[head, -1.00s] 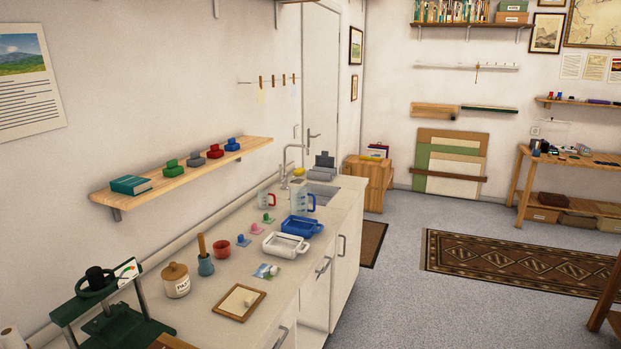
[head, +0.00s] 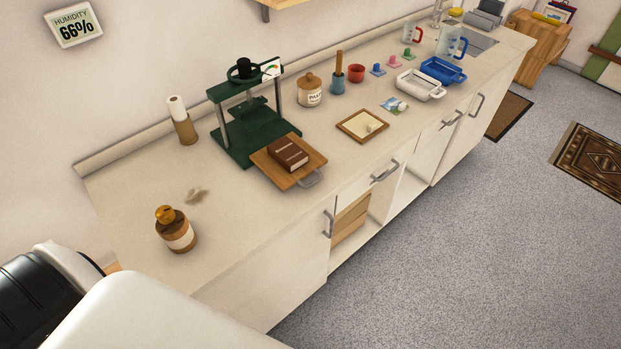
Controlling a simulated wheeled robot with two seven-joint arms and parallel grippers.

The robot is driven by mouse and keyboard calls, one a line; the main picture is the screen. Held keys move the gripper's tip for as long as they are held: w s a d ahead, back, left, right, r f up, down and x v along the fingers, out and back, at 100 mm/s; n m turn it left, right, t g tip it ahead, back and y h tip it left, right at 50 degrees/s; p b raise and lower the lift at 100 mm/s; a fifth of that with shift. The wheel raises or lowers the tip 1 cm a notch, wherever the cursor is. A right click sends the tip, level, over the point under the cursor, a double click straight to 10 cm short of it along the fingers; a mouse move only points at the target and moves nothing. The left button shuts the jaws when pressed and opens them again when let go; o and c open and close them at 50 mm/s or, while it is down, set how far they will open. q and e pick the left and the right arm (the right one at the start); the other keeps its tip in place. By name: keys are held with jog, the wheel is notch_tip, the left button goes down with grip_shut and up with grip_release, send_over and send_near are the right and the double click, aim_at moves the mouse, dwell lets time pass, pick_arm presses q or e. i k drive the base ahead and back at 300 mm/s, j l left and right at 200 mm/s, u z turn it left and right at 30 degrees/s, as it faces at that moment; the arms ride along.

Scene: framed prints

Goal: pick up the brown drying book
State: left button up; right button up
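The brown book (head: 288,154) lies flat on a wooden board (head: 278,178) with a grey handle, at the front of the green press (head: 247,118). The press stands on the long counter. The book's top and front edges show, and nothing lies on it. A white and black part of my own body fills the lower left corner of the head view. Neither gripper shows in the view.
A paste jar (head: 310,90), a framed tray (head: 362,125) and white and blue trays (head: 420,85) stand to the right.

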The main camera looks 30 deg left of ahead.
aim_at(285, 153)
jog(key=i+l+u, duration=0.1)
jog(key=u, duration=0.35)
jog(key=i+l+u, duration=0.1)
jog(key=u, duration=0.3)
jog(key=i+l+u, duration=0.1)
jog(key=u, duration=0.35)
jog(key=l+u, duration=0.2)
jog(key=u, duration=0.25)
